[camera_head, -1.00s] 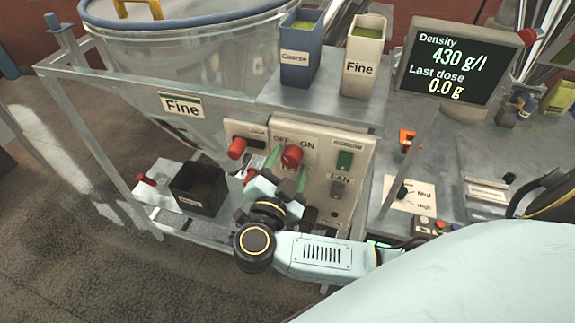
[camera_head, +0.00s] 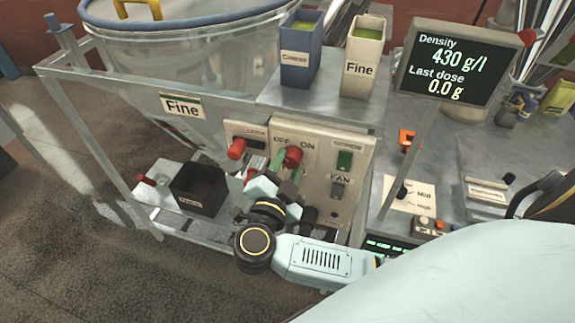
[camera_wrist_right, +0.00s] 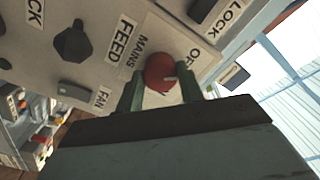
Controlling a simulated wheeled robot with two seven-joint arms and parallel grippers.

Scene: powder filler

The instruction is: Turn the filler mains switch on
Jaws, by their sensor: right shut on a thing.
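The mains switch is a round red knob (camera_head: 293,156) on the filler's pale front panel, with OFF and ON lettered above it. In the right wrist view the red knob (camera_wrist_right: 160,72) sits beside the MAINS label, and a small pale mark on it faces toward the partly hidden OFF lettering. My right gripper (camera_head: 284,163) is at the panel with its green fingers on the two sides of the knob. In the right wrist view the right gripper (camera_wrist_right: 161,92) is shut on the knob. My left gripper is in neither view.
Another red knob (camera_head: 236,149) sticks out left of the switch. A black box (camera_head: 199,190) stands at lower left. The display (camera_head: 460,65) reads 430 g/l and 0.0 g.

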